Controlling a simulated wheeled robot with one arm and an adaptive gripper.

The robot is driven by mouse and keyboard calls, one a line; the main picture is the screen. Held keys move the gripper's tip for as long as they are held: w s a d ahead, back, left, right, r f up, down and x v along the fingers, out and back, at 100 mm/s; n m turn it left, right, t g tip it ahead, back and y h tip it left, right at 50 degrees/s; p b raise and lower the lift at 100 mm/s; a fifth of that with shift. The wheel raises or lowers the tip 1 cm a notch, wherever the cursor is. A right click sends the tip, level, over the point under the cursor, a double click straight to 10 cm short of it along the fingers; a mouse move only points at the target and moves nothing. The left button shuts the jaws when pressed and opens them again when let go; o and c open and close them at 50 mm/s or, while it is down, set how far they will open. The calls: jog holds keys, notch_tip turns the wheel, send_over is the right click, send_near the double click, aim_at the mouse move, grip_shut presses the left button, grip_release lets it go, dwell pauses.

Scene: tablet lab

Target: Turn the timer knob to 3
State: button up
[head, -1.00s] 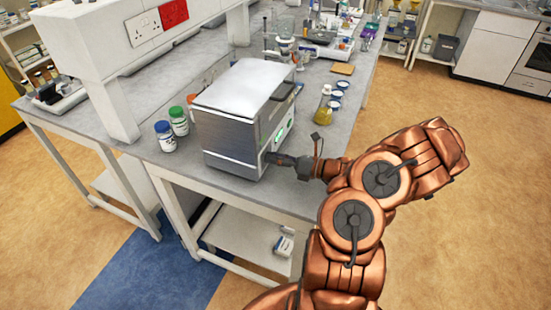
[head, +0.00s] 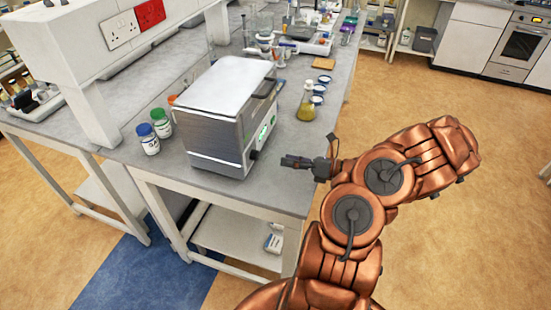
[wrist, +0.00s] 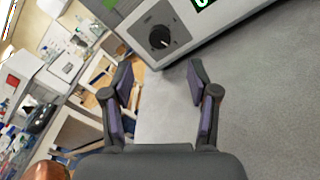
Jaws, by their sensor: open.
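The timer knob (wrist: 159,37) is a black round dial with a light pointer mark on a grey plate, on the front panel of a silver box-shaped device (head: 215,145). In the head view the knob (head: 253,155) is a small dark spot low on the device's right-hand face. My gripper (wrist: 161,80) is open and empty, its two fingers apart below the knob in the wrist view, not touching it. In the head view my gripper (head: 284,161) is to the right of the device with a gap between. The numbers around the knob are too small to read.
A green-lit display (head: 266,129) sits beside the knob. A flask of yellow liquid (head: 306,108) and blue-lidded dishes (head: 318,89) stand behind, on the bench (head: 285,190). Two capped bottles (head: 148,140) stand left of the device. Bench surface before the panel is clear.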

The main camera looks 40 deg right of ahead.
jog(key=shift+v, duration=1.35)
jog(key=shift+r, duration=0.1)
